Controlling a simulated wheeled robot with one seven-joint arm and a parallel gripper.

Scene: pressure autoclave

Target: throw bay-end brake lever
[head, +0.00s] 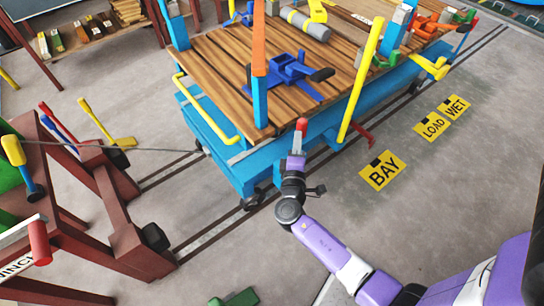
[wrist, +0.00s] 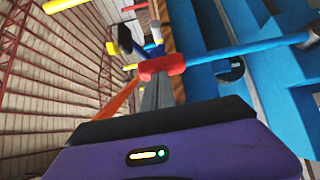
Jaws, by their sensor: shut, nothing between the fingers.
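My gripper (head: 298,143) is shut at the near end of the blue cart (head: 240,166), with its grey fingers upright. A red grip (head: 301,124) shows right at the fingertips. In the wrist view the red grip (wrist: 162,67) lies across the tips of my gripper (wrist: 157,88), and a blue bar (wrist: 245,50) runs from it to the right. It looks like a lever with a red handle; I cannot tell whether the fingers touch it. Nothing shows between the fingers. A second red lever (head: 362,133) sticks out low from the cart's side, near the yellow BAY sign (head: 382,170).
The cart has a wooden deck, a yellow upright bar (head: 362,80) and an orange-topped post (head: 259,70). The cart stands on floor rails (head: 215,237). A dark red winch frame (head: 110,215) stands at left, with a cable (head: 150,148).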

